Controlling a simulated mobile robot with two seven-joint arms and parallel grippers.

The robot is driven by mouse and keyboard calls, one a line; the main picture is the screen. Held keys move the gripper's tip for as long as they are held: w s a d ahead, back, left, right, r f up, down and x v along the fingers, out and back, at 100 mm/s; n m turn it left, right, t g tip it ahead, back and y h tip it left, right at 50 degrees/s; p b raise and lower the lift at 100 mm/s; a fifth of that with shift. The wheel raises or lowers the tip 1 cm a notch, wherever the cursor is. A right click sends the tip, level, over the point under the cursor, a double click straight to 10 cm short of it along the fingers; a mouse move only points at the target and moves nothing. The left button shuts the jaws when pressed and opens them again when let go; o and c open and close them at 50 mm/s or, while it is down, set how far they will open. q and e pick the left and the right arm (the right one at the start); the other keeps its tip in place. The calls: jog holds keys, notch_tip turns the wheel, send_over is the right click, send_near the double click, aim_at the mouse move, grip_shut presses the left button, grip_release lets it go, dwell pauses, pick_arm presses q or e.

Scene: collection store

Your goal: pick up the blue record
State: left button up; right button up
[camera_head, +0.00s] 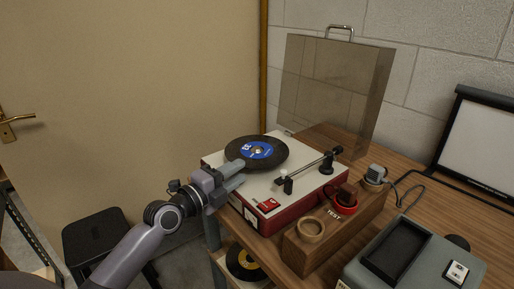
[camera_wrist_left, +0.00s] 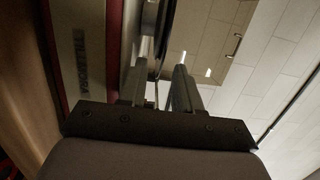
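The blue record (camera_head: 258,151), a black disc with a blue label, lies flat on the turntable (camera_head: 292,192), a red case with a pale top. My left gripper (camera_head: 236,171) is at the record's near left edge, over the case's left corner. Its two fingers are apart, as the left wrist view (camera_wrist_left: 163,75) also shows. There the record's dark rim (camera_wrist_left: 158,42) shows edge-on near the fingertips. I cannot tell whether a finger touches it. My right gripper is in neither view.
A clear raised lid (camera_head: 330,85) stands behind the turntable. The tonearm (camera_head: 312,166) lies right of the record. In front are a wooden block (camera_head: 322,245) with a ring and red-rimmed cup, and a grey device (camera_head: 372,270). Another record with a yellow label (camera_head: 240,268) sits below.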

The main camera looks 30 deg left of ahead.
pick_arm(q)
jog(key=shift+x, duration=1.5)
grip_shut()
jog(key=shift+r, duration=0.2)
